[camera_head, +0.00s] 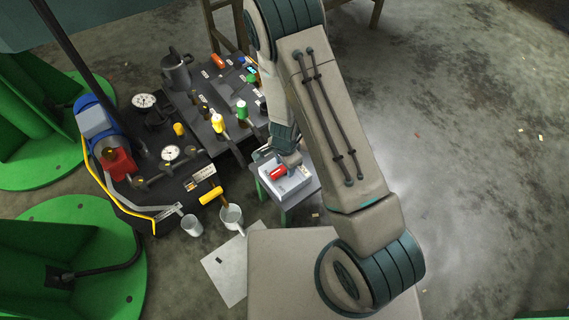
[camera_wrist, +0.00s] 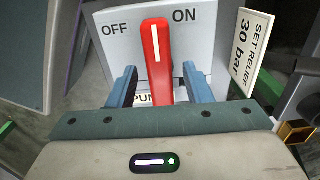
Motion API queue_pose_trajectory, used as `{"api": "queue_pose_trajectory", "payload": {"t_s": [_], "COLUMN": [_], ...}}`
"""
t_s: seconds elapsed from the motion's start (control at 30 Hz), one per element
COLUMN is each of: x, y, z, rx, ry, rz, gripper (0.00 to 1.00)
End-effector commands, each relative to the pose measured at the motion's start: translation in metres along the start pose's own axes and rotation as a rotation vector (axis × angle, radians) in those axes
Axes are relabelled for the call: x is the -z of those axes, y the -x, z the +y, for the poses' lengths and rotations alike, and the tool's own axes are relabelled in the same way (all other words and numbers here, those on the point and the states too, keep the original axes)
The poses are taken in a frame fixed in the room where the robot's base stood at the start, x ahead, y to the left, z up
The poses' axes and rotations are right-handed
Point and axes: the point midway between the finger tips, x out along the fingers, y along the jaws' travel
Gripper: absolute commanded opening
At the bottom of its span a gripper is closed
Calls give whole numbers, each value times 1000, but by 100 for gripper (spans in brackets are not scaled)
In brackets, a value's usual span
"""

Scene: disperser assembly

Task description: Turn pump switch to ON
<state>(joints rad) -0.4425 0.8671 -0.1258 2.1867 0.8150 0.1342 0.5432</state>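The pump switch is a red lever (camera_wrist: 157,55) with a white line, on a grey-white panel (camera_wrist: 205,35) marked OFF at left and ON at right. In the wrist view the lever stands nearly upright, its top tilted slightly left, between the two labels. My gripper (camera_wrist: 157,88) is open, with one blue finger on each side of the lever and visible gaps between. The lower part of the lever is hidden behind my gripper body. In the head view the red lever (camera_head: 278,174) shows on its light box (camera_head: 298,183), with my gripper (camera_head: 268,155) at it.
A sign reading SET RELIEF 30 bar (camera_wrist: 246,50) stands right of the panel. In the head view, a dark bench (camera_head: 150,185) with gauges, valves and a yellow-handled lever (camera_head: 210,195) lies left of the box. A white sheet (camera_head: 228,272) and cups are on the floor near it.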

Motion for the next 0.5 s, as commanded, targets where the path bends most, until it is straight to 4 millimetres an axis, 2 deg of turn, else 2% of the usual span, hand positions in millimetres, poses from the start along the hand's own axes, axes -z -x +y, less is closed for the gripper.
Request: {"api": "queue_pose_trajectory", "payload": {"t_s": [0.13,0.23,0.5], "x": [0,0,-1], "y": [4,17,79], "z": [0,-1,-1], "rx": [1,2,4], "ry": [0,2,3], "rz": [1,3,2], "gripper": [45,45,45]}}
